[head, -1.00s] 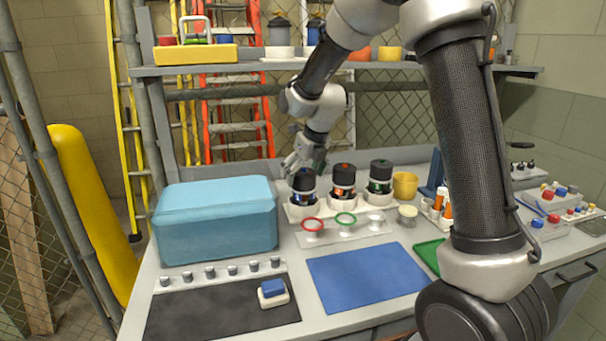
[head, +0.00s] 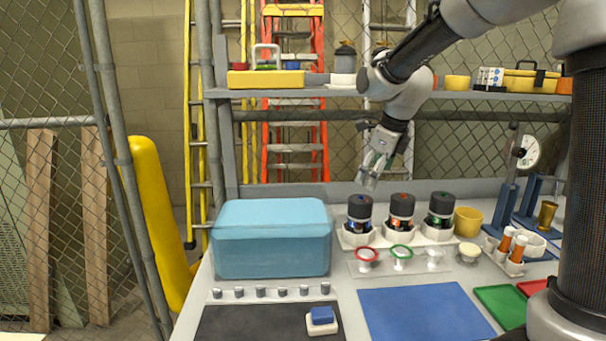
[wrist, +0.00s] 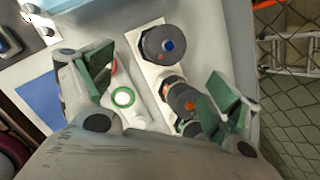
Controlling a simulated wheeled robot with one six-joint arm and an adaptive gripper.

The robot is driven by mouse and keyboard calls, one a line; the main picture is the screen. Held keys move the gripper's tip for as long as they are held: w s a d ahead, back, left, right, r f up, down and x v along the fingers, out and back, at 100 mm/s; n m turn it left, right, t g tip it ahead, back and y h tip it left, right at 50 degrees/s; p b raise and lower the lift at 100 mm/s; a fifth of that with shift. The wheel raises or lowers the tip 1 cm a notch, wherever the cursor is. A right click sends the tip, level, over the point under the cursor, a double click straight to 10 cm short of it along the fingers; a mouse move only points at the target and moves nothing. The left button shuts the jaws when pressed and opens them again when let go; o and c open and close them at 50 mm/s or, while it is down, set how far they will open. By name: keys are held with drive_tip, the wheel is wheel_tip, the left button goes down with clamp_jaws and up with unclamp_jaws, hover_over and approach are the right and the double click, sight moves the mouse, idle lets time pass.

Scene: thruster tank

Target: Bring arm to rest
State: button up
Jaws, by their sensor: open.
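My gripper (head: 374,172) hangs above the back of the bench, in front of the shelf and apart from the things below. It is open, with empty space between its green-padded fingers in the wrist view (wrist: 165,95). Below it in the head view stand three black-capped jars, with a blue-dot jar (head: 359,208), an orange-dot jar (head: 402,206) and a green-dot jar (head: 440,205), in white holders. In the wrist view the blue-dot jar (wrist: 163,46) and the orange-dot jar (wrist: 183,99) show beyond and between the fingers. My arm is raised over the bench's right side.
A light blue box (head: 271,240) stands at the bench's left. A red ring (head: 366,254) and green ring (head: 401,251) sit on stands before the jars. A blue mat (head: 425,315) is bare. The shelf (head: 330,92) holds a yellow case (head: 265,79) and runs close behind my gripper.

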drive_tip(key=s+d+n, duration=0.4)
drive_tip(key=s+n, duration=0.4)
drive_tip(key=s, duration=0.2)
drive_tip(key=s+d+r+n+h, duration=0.1)
drive_tip(key=s+d+n, duration=0.3)
drive_tip(key=s+n, duration=0.5)
drive_tip(key=s+d+n, duration=0.5)
drive_tip(key=s+n, duration=0.3)
drive_tip(key=s, duration=0.3)
drive_tip(key=shift+s+r+t, duration=0.3)
drive_tip(key=shift+s+r, duration=0.05)
drive_tip(key=shift+d, duration=0.1)
